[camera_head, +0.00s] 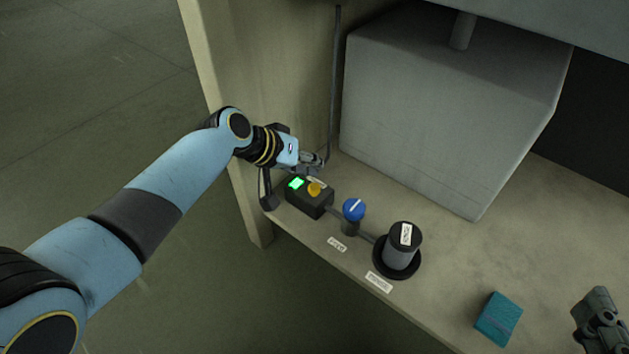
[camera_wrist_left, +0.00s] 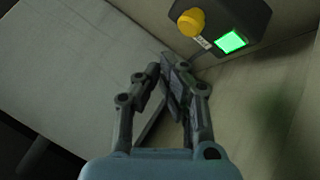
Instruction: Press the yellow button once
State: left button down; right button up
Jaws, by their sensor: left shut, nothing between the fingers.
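The yellow button (camera_head: 314,189) sits on a small dark box (camera_head: 318,207) near the shelf's front edge, next to a lit green light (camera_head: 296,183). My left gripper (camera_head: 318,163) is shut and empty, just beyond the button in the head view. In the left wrist view the button (camera_wrist_left: 190,22) is at the top, beside the green light (camera_wrist_left: 231,41). The closed fingertips (camera_wrist_left: 170,62) lie below the button in that view, with a visible gap between them. My right gripper (camera_head: 600,312) shows only partly at the lower right edge; its fingers are unclear.
A blue knob (camera_head: 353,209) and a black-based cylinder (camera_head: 402,247) stand right of the box, with labels in front. A teal block (camera_head: 498,319) lies farther right. A large grey cabinet (camera_head: 440,110) stands behind, and a beige side panel (camera_head: 250,90) is at left.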

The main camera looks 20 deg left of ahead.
aim_at(312, 184)
pick_arm(q)
jog(key=shift+r+p, duration=1.15)
jog(key=shift+r, duration=0.4)
jog(key=shift+f, duration=0.1)
pick_arm(e)
jog(key=r, duration=0.3)
jog(key=shift+w+r+t, duration=0.25)
jog(key=shift+r+t, duration=0.05)
